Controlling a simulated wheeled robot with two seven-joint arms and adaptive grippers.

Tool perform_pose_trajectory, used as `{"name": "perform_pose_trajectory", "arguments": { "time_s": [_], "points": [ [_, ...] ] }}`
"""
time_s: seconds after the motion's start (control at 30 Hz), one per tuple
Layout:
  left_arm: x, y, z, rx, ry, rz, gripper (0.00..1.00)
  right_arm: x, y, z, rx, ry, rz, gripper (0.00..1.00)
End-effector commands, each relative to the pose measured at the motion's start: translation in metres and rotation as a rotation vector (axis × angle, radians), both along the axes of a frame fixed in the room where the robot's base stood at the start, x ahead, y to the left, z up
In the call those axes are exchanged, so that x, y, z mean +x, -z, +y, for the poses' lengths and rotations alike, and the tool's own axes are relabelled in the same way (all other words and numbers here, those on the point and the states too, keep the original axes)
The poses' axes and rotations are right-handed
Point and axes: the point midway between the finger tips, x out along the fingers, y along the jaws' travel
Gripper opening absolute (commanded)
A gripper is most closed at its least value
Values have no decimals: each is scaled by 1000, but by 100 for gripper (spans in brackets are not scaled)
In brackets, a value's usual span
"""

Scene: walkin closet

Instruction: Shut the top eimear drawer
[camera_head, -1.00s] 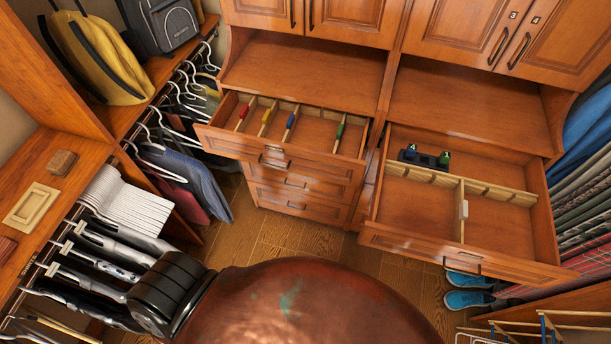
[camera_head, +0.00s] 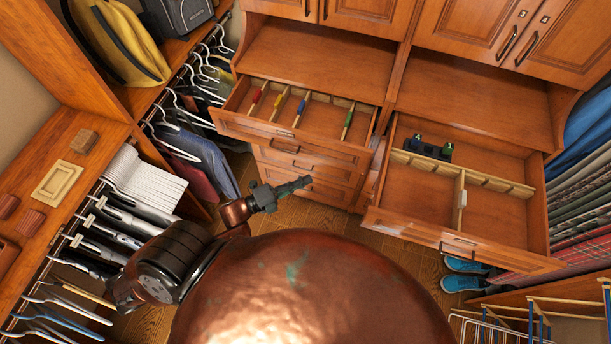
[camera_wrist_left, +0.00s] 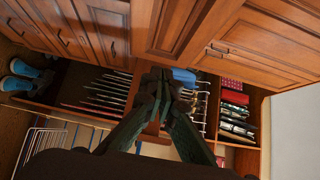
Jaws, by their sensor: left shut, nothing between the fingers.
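Two wooden drawers stand pulled out; I cannot tell which one the task names. The left drawer (camera_head: 236,121) tops a stack and holds red, yellow, blue and green items between thin dividers. The wider right drawer (camera_head: 400,229) has light wooden dividers and a small dark object with green parts at its back. My left gripper (camera_head: 298,185) is shut and empty, in front of the left stack, below its open drawer in the picture and apart from it. The gripper's dark fingers (camera_wrist_left: 160,78) also show in the left wrist view. My right gripper is not in view.
Hanging clothes and hangers (camera_head: 130,200) line the left side below a wooden shelf (camera_head: 30,150). Blue shoes (camera_head: 462,283) lie on the floor below the right drawer. A wire rack (camera_head: 500,328) stands at the lower right. Some wooden floor between the drawers and me is clear.

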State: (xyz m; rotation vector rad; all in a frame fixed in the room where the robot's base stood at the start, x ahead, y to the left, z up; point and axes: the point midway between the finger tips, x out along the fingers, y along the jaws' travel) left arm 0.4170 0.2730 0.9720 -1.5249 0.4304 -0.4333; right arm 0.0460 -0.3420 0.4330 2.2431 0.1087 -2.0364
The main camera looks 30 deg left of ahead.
Motion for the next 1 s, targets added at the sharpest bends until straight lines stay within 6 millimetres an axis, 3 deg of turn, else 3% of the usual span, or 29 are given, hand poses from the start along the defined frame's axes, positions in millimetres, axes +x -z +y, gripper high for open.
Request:
{"name": "perform_pose_trajectory", "arguments": {
  "time_s": [0.37, 0.5, 0.7, 1.0],
  "points": [
    [67, -3, -41, -3, 0, -1, 0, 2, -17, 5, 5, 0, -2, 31],
    [88, -2, -33, -1, -1, 1, 0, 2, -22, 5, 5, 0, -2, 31],
    [101, 0, -30, -1, -2, 2, 0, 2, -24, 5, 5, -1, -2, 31],
    [103, 0, -29, -2, -2, 2, 0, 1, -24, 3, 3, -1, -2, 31]
  ]
}}
